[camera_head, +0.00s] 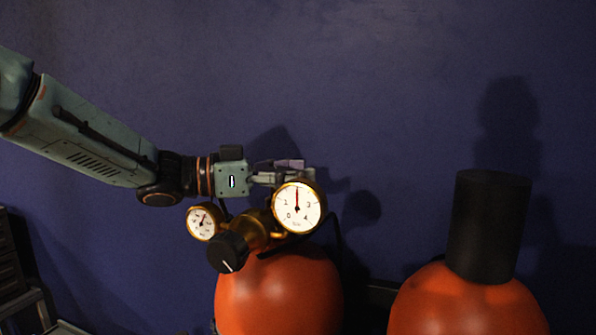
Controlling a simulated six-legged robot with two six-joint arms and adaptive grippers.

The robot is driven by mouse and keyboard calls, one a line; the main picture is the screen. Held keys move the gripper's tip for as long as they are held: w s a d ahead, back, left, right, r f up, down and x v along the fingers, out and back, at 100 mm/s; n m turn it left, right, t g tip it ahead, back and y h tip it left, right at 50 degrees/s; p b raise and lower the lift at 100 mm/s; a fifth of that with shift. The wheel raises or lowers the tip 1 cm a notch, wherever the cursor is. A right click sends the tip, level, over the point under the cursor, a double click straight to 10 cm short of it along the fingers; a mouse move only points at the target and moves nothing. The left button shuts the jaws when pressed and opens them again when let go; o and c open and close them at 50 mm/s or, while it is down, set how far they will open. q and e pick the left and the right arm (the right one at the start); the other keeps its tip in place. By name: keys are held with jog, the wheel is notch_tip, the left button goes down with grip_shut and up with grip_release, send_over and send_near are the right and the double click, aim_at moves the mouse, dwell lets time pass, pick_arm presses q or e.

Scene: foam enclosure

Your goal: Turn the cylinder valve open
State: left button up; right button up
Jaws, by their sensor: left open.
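An orange-red cylinder (280,295) stands at the lower middle of the head view with a brass regulator on top. The regulator has a large gauge (297,207), a smaller gauge (202,222) on the left and a black knob (228,253) with a white line at the front. My left gripper (296,172) reaches in from the left and is open, just behind and above the large gauge. The gauge hides part of its fingers. The cylinder valve itself is not clearly visible behind the regulator, and I cannot tell whether the fingers touch it. My right gripper is not in view.
A second orange-red cylinder (465,305) with a tall black cap (488,227) stands to the right. A plain dark blue wall (400,80) is behind both. A dark rack or frame (18,270) is at the lower left edge. Room above the cylinders is clear.

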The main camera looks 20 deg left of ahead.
pick_arm(q)
jog(key=v, duration=0.6)
jog(key=shift+s+a, duration=0.3)
jog(key=shift+a, duration=0.3)
jog(key=shift+o, duration=0.3)
jog(key=shift+o, duration=0.7)
jog(key=shift+a, duration=0.15)
jog(key=shift+a+t, duration=0.1)
jog(key=shift+t, duration=0.2)
